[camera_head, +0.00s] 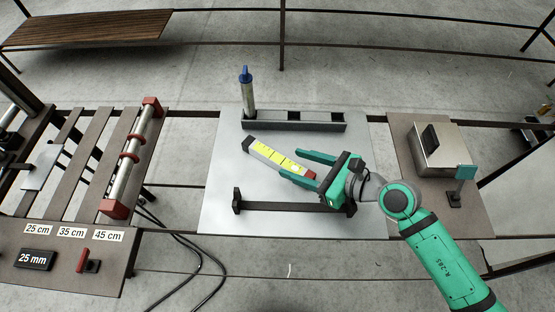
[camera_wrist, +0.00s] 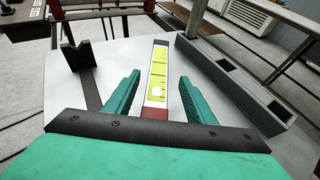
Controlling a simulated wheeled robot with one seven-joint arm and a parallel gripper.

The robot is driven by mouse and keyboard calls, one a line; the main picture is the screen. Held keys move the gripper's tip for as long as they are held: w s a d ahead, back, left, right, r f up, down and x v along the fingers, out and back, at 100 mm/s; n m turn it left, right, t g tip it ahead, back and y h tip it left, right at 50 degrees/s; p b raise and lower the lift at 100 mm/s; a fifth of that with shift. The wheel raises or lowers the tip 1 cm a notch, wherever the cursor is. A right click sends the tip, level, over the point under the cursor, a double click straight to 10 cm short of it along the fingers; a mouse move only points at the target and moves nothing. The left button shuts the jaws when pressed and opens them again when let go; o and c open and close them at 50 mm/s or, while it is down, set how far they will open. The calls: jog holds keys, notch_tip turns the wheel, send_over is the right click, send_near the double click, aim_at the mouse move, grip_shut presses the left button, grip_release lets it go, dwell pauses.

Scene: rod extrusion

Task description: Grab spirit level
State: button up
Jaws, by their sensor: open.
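In the wrist view the level (camera_wrist: 158,75) runs lengthwise between the two open fingers (camera_wrist: 158,97), with a visible gap on each side. Its near red end is close to my dark gripper palm. I cannot tell the exact height of the fingers over it.
A dark slotted rack (camera_head: 300,126) holding a blue-topped tube (camera_head: 247,90) stands behind the level. A black V-ended stand (camera_head: 275,206) lies in front; one post (camera_wrist: 78,55) shows in the wrist view. A rod frame (camera_head: 132,155) is left, a silver box (camera_head: 435,145) right.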

aim_at(284, 162)
jog(key=x, duration=0.5)
jog(key=shift+s+f, duration=0.1)
jog(key=shift+f, duration=0.05)
grip_shut()
